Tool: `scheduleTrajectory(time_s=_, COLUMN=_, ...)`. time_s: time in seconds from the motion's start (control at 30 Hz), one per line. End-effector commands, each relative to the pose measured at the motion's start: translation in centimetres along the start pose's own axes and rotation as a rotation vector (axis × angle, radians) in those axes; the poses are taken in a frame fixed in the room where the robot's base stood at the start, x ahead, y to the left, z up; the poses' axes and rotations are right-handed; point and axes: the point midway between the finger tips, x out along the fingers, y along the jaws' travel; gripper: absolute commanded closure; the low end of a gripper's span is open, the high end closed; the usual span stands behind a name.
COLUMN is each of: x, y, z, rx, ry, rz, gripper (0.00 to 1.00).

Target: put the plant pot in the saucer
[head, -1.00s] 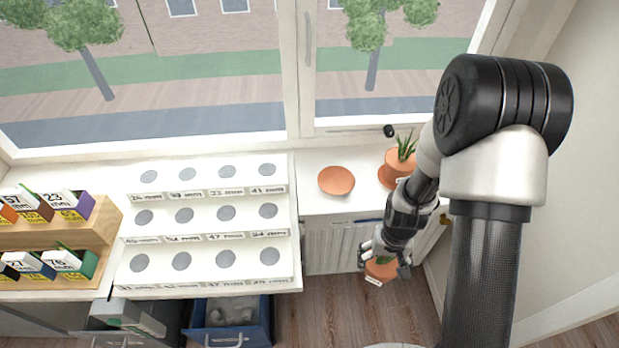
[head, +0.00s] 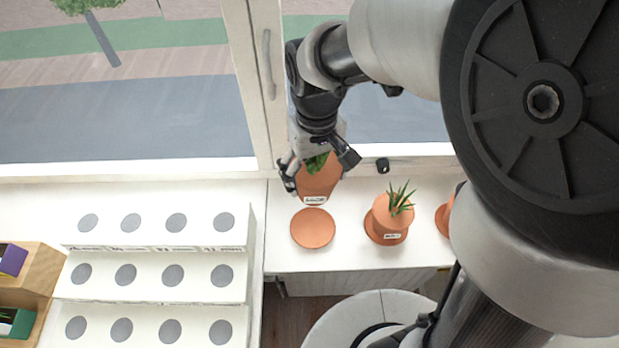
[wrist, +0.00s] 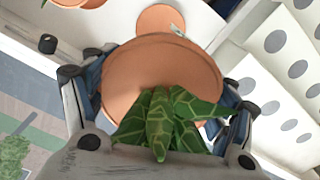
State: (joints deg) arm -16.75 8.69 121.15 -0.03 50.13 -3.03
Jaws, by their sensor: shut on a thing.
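My gripper (head: 318,168) is shut on a terracotta plant pot (head: 319,184) with a green plant and a small white label. In the wrist view the pot (wrist: 150,68) sits between the fingers, its patterned leaves toward the camera. The empty terracotta saucer (head: 312,229) lies on the white sill, just in front of and below the held pot in the head view. It also shows in the wrist view, partly hidden behind the pot's rim (wrist: 160,18). The pot appears held above the sill, apart from the saucer; the exact gap is unclear.
A potted spiky plant (head: 393,215) stands in its own saucer to the right, with another terracotta piece (head: 443,220) partly hidden behind my arm. A white stepped rack (head: 150,275) with grey discs is at left. The window is behind.

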Motion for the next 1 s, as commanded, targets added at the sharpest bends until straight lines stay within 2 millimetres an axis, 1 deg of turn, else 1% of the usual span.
scheduleTrajectory(time_s=0.03, x=-0.5, y=-0.2, z=0.1, rx=-0.008, ry=0.003, rz=0.0, gripper=0.72)
scheduleTrajectory(time_s=0.07, x=-0.6, y=-0.3, z=0.2, rx=-0.01, ry=0.002, rz=0.0, gripper=0.72)
scheduleTrajectory(time_s=0.17, x=0.3, y=-0.5, z=0.4, rx=-0.014, ry=-0.002, rz=0.0, gripper=0.72)
scheduleTrajectory(time_s=0.27, x=2.5, y=-0.5, z=0.4, rx=-0.014, ry=-0.005, rz=0.0, gripper=0.72)
scheduleTrajectory(time_s=0.4, x=6.1, y=-0.4, z=0.4, rx=-0.014, ry=-0.004, rz=0.0, gripper=0.72)
scheduleTrajectory(time_s=0.6, x=11.0, y=-0.4, z=0.4, rx=-0.013, ry=-0.004, rz=0.0, gripper=0.72)
scheduleTrajectory(time_s=0.7, x=12.9, y=-0.4, z=0.3, rx=-0.013, ry=-0.002, rz=0.0, gripper=0.72)
scheduleTrajectory(time_s=0.8, x=14.2, y=-0.4, z=0.3, rx=-0.013, ry=-0.001, rz=0.0, gripper=0.72)
scheduleTrajectory(time_s=1.0, x=15.2, y=-0.4, z=0.3, rx=-0.013, ry=0.0, rz=0.0, gripper=0.72)
